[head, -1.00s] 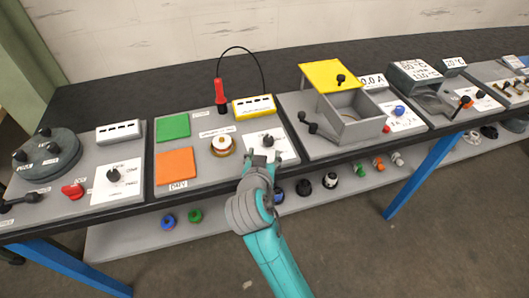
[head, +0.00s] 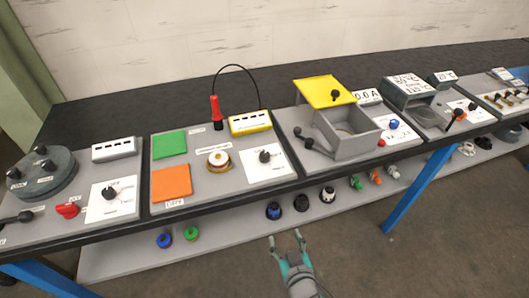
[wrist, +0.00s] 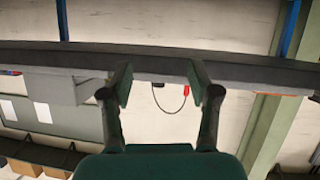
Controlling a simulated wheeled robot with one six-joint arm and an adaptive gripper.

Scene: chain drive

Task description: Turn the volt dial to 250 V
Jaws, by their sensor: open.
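A black dial (head: 265,156) sits on a white plate on the panel with the yellow meter (head: 250,123). Another black dial (head: 109,193) sits on a white plate on the panel to the left. The markings are too small to read, so I cannot tell which value either dial points to. My gripper (head: 286,237) is open and empty, in front of the bench and apart from both dials. In the wrist view my gripper (wrist: 160,90) has its fingers spread, with the bench edge beyond them and no dial visible between them.
A red probe (head: 216,110) with a black cable stands behind the dial. Green (head: 169,144) and orange (head: 171,183) squares lie to its left. A grey box (head: 346,138) with a raised yellow lid is to the right. A lower shelf (head: 225,229) holds several small knobs. The floor in front is free.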

